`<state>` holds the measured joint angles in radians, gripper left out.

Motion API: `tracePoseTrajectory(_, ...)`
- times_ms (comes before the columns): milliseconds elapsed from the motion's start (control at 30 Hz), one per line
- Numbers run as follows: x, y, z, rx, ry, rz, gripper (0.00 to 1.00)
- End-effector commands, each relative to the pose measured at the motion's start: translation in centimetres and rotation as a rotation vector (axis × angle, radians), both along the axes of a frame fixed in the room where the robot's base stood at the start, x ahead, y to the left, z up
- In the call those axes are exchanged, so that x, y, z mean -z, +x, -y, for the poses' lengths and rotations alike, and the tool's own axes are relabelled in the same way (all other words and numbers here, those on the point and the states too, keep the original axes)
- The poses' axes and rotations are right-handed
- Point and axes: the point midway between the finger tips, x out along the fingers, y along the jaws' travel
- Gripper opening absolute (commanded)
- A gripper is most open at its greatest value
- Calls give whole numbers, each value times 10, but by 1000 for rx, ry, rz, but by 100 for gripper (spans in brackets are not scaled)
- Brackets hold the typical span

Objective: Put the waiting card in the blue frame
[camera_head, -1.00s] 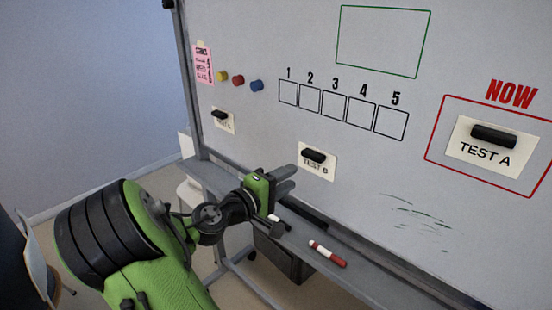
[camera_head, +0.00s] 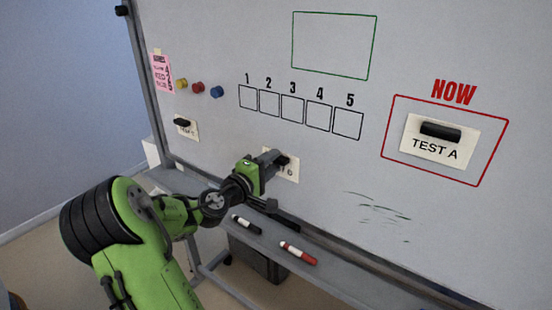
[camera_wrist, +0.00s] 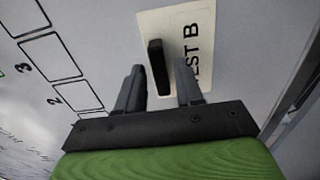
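The TEST B card (camera_head: 292,177), cream with a black handle (camera_wrist: 157,62), is on the whiteboard below the numbered boxes. My gripper (camera_head: 275,157) is at this card and hides part of it. In the wrist view my gripper (camera_wrist: 160,72) is open, with one fingertip on each side of the handle; contact cannot be told. The TEST A card (camera_head: 466,141) sits inside the red frame (camera_head: 450,179) under NOW. A third card (camera_head: 188,135) is at the far left, its label too small to read. No blue frame shows; an empty green frame (camera_head: 334,15) is at the top.
A tray ledge (camera_head: 330,287) below the board holds a black marker (camera_head: 246,224) and a red marker (camera_head: 298,253). Yellow, red and blue magnets (camera_head: 217,92) and a pink note (camera_head: 162,72) are at the upper left. Dark scribbles mark the lower right.

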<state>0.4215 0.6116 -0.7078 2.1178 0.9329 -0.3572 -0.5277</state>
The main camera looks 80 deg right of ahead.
Motion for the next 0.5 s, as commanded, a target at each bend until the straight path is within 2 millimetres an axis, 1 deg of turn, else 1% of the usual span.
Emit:
tracePoseTrajectory(167,0,0,0,0,0,0,36)
tracePoseTrajectory(200,0,0,0,0,0,0,35)
tracePoseTrajectory(500,0,0,0,0,1,0,12)
